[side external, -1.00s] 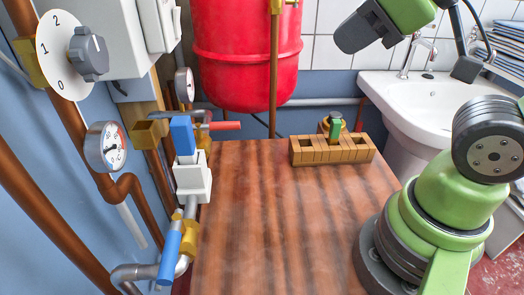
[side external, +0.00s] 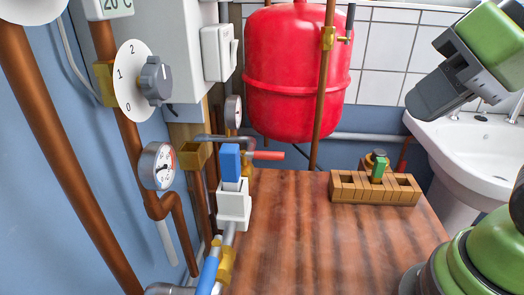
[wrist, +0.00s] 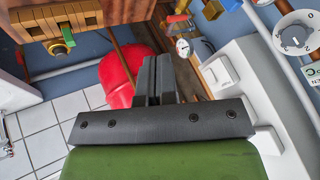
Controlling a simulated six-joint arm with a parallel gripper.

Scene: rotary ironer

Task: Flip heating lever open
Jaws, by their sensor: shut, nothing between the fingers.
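Several levers show in the side external view, and I cannot tell which is the heating lever. A red lever (side external: 268,155) sticks out to the right from the pipework on the left. A blue lever (side external: 230,163) stands upright on a white valve body (side external: 233,204). Another blue lever (side external: 208,274) lies along the lower pipe. A dark-handled brass valve (side external: 329,38) sits on the copper pipe by the red tank. My gripper (side external: 422,104) is at the upper right, apart from all of them. In the wrist view its dark fingers (wrist: 153,72) are together and empty.
A red tank (side external: 295,80) hangs at the back. A wooden slotted block (side external: 375,193) with a green-handled piece stands on the brown tabletop (side external: 300,240), which is otherwise clear. A dial (side external: 135,80) and gauge (side external: 158,166) are on the left; a sink (side external: 480,150) is on the right.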

